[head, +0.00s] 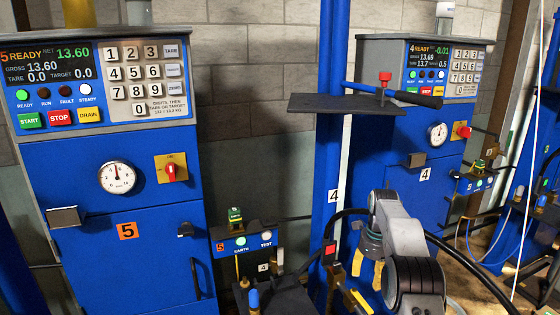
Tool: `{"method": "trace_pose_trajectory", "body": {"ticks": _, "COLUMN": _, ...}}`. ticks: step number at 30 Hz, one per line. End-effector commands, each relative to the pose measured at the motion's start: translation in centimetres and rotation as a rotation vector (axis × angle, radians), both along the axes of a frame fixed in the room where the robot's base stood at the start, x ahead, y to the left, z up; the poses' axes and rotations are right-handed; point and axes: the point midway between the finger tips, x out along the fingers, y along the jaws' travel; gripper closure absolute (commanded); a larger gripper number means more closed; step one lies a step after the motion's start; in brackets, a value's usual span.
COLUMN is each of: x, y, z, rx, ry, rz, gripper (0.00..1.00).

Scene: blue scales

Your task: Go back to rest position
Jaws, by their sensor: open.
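My gripper (368,268) is in the lower right of the head view, at the end of my grey arm. It points down, with two yellow fingers apart and nothing seen between them. It hangs in front of the blue column marked 4 and the lower part of scale 4 (423,180). Part of the scale is hidden behind my arm.
Blue scale 5 (85,235) stands close on the left, with a keypad, gauge and red switch. A dark shelf (345,104) with a black-handled bar juts from the blue column (326,150). A small earth-test box (250,242) sits between the scales. Black hoses run around my arm.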

Motion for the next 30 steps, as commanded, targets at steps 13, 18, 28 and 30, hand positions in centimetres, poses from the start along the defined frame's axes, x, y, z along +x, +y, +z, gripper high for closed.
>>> {"method": "trace_pose_trajectory", "body": {"ticks": 13, "x": 0.9, "y": -0.2, "z": -3.1, "rx": -0.041, "ry": -0.035, "rz": 0.974, "gripper": 0.47}}
{"method": "trace_pose_trajectory", "body": {"ticks": 18, "x": -2.1, "y": 0.4, "z": -7.5, "rx": 0.020, "ry": 0.037, "rz": 1.349, "gripper": 0.47}}
{"method": "trace_pose_trajectory", "body": {"ticks": 28, "x": -11.6, "y": 2.2, "z": -8.5, "rx": 0.180, "ry": 0.092, "rz": 2.005, "gripper": 0.47}}
{"method": "trace_pose_trajectory", "body": {"ticks": 30, "x": -13.8, "y": 2.7, "z": -7.3, "rx": 0.200, "ry": 0.089, "rz": 2.105, "gripper": 0.47}}
